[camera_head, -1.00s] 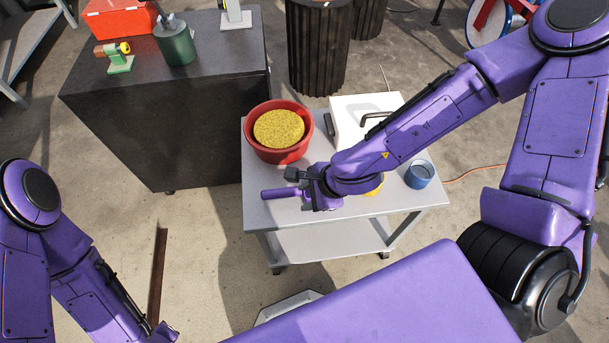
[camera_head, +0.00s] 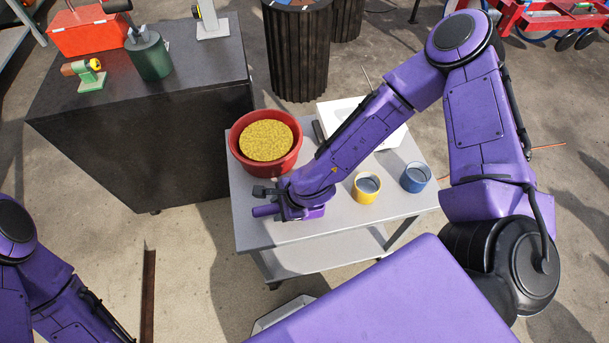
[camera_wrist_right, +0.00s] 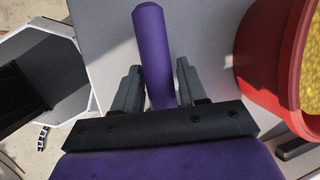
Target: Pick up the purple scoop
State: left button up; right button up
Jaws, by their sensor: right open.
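The purple scoop (camera_head: 267,210) lies on the grey cart top (camera_head: 350,222), near its left edge. In the head view its handle shows and my right gripper covers part of it. In the right wrist view the purple handle (camera_wrist_right: 152,50) runs between the two fingers of my right gripper (camera_wrist_right: 157,85). The fingers are open, with a gap on each side of the handle. In the head view my right gripper (camera_head: 268,191) is low over the cart at the scoop. My left arm shows at the lower left, but its gripper is out of view.
A red pot (camera_head: 237,155) with yellow grainy contents stands close behind the gripper. A yellow cup (camera_head: 366,190), a blue cup (camera_head: 416,178) and a white box (camera_head: 392,138) are on the cart's right part. A dark cabinet (camera_head: 150,150) stands at the left.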

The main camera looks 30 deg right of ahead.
grip_shut()
jog(key=shift+r, duration=0.1)
jog(key=shift+r, duration=0.55)
jog(key=d+r+p, duration=0.1)
jog(key=r, duration=0.2)
jog(key=d+r+p, duration=0.1)
jog(key=d+r, duration=0.1)
jog(key=d+r+p, duration=0.1)
jog(key=r+p, duration=0.1)
jog(key=r, duration=0.1)
jog(key=shift+d+r, duration=0.3)
jog(key=shift+d, duration=0.05)
jog(key=s+d+r+p, duration=0.1)
jog(key=d+r+p, duration=0.2)
jog(key=d, duration=0.6)
jog(key=shift+d, duration=0.2)
